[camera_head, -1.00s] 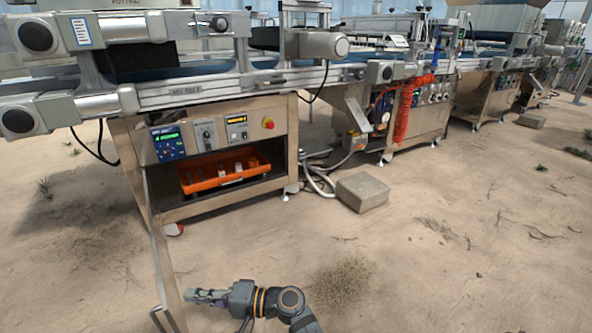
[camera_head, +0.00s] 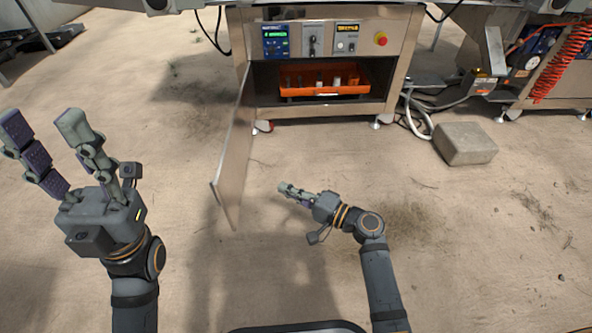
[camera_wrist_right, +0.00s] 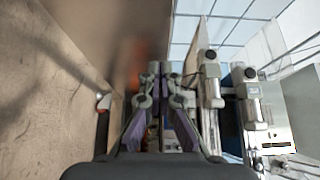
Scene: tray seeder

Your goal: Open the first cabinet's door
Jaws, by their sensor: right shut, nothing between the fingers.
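The first cabinet (camera_head: 413,62) stands at the top middle of the head view, with a control panel above an open compartment. Its door (camera_head: 236,150) is swung wide open on the left side and stands out toward me. My right gripper (camera_head: 283,190) is shut and empty, to the right of the door and apart from it. In the right wrist view the fingers (camera_wrist_right: 158,75) are together, with a brown panel surface at upper left. My left gripper (camera_head: 42,128) is open and empty, left of the door, with its fingers pointing up.
An orange tray (camera_head: 345,89) with small items sits inside the compartment. A concrete block (camera_head: 465,143) lies on the floor at right, beside hoses (camera_head: 418,125). The sandy floor in front of the cabinet is clear.

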